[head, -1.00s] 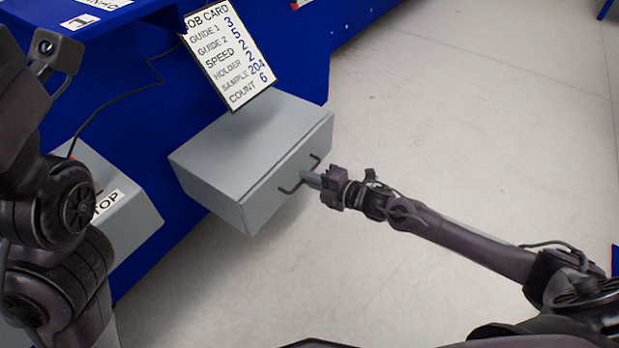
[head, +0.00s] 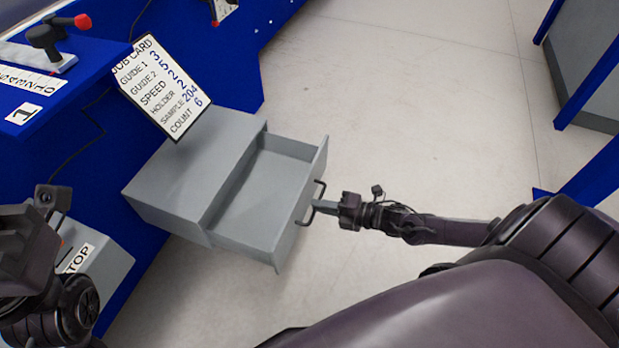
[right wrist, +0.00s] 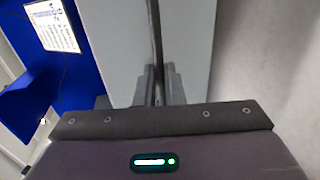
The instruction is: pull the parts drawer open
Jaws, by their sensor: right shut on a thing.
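The grey parts drawer (head: 262,195) is pulled partly out of its grey housing (head: 190,175), and its bare inside shows in the head view. A dark bar handle (head: 312,208) is fixed to the drawer front. My right gripper (head: 322,206) is shut on the handle. In the right wrist view the gripper's fingers (right wrist: 160,88) stand on either side of the dark handle bar, against the grey drawer front (right wrist: 185,40). My left gripper is not clearly visible; only dark left arm parts show at the lower left of the head view.
A job card (head: 160,85) leans above the housing on the blue machine (head: 90,110). A grey box marked STOP (head: 100,262) is at the lower left. A red-knobbed lever (head: 62,38) is at the top left. The pale floor (head: 420,110) right of the drawer is clear.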

